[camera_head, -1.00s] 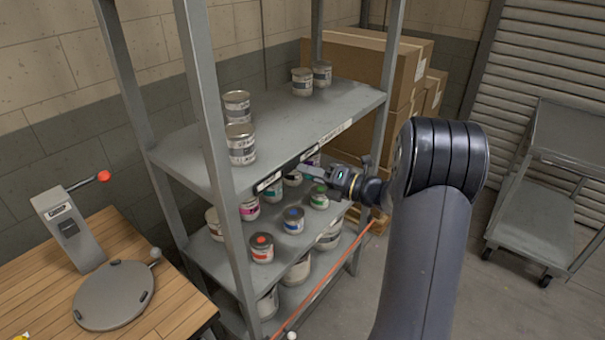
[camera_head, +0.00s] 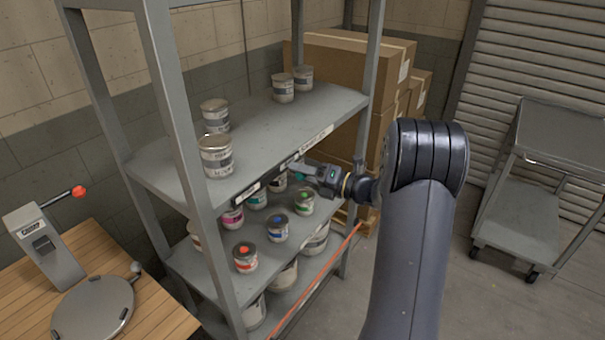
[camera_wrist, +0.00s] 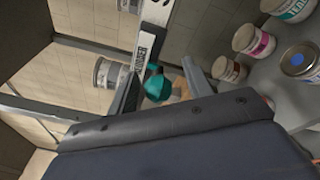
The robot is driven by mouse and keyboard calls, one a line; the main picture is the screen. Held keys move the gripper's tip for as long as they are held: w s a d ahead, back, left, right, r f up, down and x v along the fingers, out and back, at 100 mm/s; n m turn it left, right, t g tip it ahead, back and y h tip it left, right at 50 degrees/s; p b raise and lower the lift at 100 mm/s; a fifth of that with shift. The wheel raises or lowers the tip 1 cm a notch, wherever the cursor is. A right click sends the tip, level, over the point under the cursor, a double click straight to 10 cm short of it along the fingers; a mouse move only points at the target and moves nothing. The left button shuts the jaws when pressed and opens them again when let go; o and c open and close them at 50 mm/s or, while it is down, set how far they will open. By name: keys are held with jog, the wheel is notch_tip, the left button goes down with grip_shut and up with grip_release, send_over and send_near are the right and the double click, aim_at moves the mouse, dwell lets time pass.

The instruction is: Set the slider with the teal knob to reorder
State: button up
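The teal knob (camera_wrist: 157,88) shows in the wrist view, between the two fingers of my open gripper (camera_wrist: 160,70). Gaps show on both sides of it, and I see no firm contact. Just beyond it is a white label (camera_wrist: 147,42) with partly readable dark lettering that looks like "REORDER". In the head view my gripper (camera_head: 299,170) is at the front edge of the upper shelf (camera_head: 262,135), near white labels (camera_head: 249,191) and a dark strip. The knob is a small teal spot there, largely covered by my gripper.
Paint cans with coloured lids, such as a red-topped can (camera_head: 245,257) and a blue-topped can (camera_head: 277,229), stand on the shelf below. Grey cans (camera_head: 215,155) stand above. A shelf post (camera_head: 190,150) is left of my gripper. A grey cart (camera_head: 540,190) stands right.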

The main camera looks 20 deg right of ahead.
jog(key=shift+s, duration=0.1)
jog(key=b+v, duration=0.2)
jog(key=v, duration=0.8)
jog(key=shift+s+d, duration=0.2)
jog(key=shift+d, duration=0.05)
jog(key=p+x, duration=0.2)
jog(key=x, duration=0.8)
jog(key=shift+w+a+r, duration=0.1)
jog(key=shift+w+a, duration=0.05)
jog(key=shift+a, duration=0.15)
jog(key=shift+w+a+f, duration=0.1)
jog(key=shift+a+f, duration=0.1)
jog(key=shift+a, duration=0.1)
jog(key=shift+s+a+b, duration=0.4)
jog(key=shift+s+a, duration=0.55)
jog(key=shift+a, duration=0.15)
jog(key=shift+w+d+r, duration=0.1)
jog(key=shift+d+r, duration=0.05)
